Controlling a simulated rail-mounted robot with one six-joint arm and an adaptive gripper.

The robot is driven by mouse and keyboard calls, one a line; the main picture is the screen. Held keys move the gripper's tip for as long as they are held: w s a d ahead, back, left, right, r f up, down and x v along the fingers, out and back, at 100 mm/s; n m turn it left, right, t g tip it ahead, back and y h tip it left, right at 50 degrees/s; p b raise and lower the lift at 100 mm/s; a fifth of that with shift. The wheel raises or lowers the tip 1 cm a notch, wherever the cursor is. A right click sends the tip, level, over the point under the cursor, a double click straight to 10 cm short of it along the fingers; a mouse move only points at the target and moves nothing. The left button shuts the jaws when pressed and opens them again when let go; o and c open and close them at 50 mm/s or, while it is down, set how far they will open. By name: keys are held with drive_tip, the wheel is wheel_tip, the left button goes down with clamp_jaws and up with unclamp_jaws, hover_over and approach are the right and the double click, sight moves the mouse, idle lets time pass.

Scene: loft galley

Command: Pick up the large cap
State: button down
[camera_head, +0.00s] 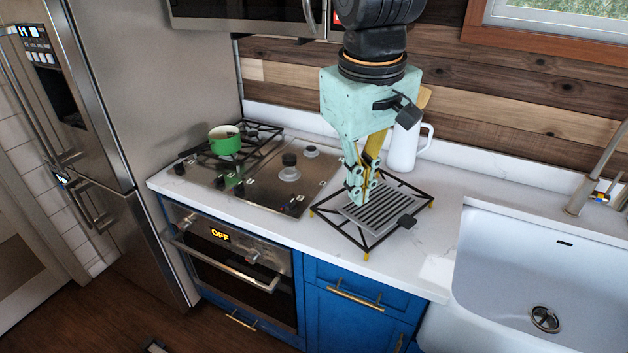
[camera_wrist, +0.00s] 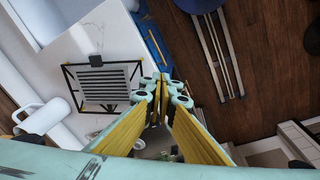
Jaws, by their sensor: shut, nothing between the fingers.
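The cooktop (camera_head: 225,187) carries burner parts on its right side. A dark round cap (camera_head: 289,159) stands above a pale round burner base (camera_head: 289,175); it may be the large cap, but I cannot be sure of its size. A smaller round burner part (camera_head: 310,152) lies to its right and behind. My gripper (camera_head: 357,200) points down, shut and empty, to the right of the cooktop and over or near a grill plate. In the wrist view my gripper (camera_wrist: 163,82) also has its fingertips together. No cap is clear in the wrist view.
The ridged grill plate (camera_head: 380,210) lies in a black wire grate (camera_head: 333,234) on the white counter; it shows in the wrist view (camera_wrist: 98,82). A green pot (camera_head: 225,143) sits at the cooktop's left. A white pitcher (camera_head: 403,150) stands behind my gripper. The sink (camera_head: 530,260) is at right.

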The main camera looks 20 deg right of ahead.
drive_tip(key=w+d+f+n+g+p, duration=0.1)
drive_tip(key=w+d+f+p, duration=0.2)
drive_tip(key=f, duration=0.3)
drive_tip(key=w+d+f+g+p, duration=0.1)
drive_tip(key=w+d+f+p, duration=0.2)
drive_tip(key=w+d+f, duration=0.3)
drive_tip(key=w+d+f+n+g+p, duration=0.1)
drive_tip(key=w+d+f+p, duration=0.2)
drive_tip(key=w+d+f, duration=0.2)
drive_tip(key=shift+d+f+n+g, duration=0.1)
drive_tip(key=shift+f+n+g, duration=0.25)
drive_tip(key=shift+f, duration=0.6)
drive_tip(key=shift+d+f, duration=0.3)
drive_tip(key=shift+f, duration=0.45)
drive_tip(key=shift+w, duration=0.2)
drive_tip(key=w+a+p, duration=0.1)
drive_tip(key=w+a, duration=0.3)
drive_tip(key=w, duration=0.6)
drive_tip(key=w+a+p, duration=0.2)
drive_tip(key=w+a, duration=0.1)
drive_tip(key=w, duration=0.6)
drive_tip(key=shift+w+a+f, duration=0.1)
drive_tip(key=shift+a+f, duration=0.05)
drive_tip(key=shift+f, duration=1.1)
drive_tip(key=shift+w+a+f, duration=0.1)
drive_tip(key=shift+f, duration=1.1)
drive_tip(key=shift+s+d, duration=0.2)
drive_tip(key=shift+s, duration=0.3)
drive_tip(key=shift+s, duration=0.1)
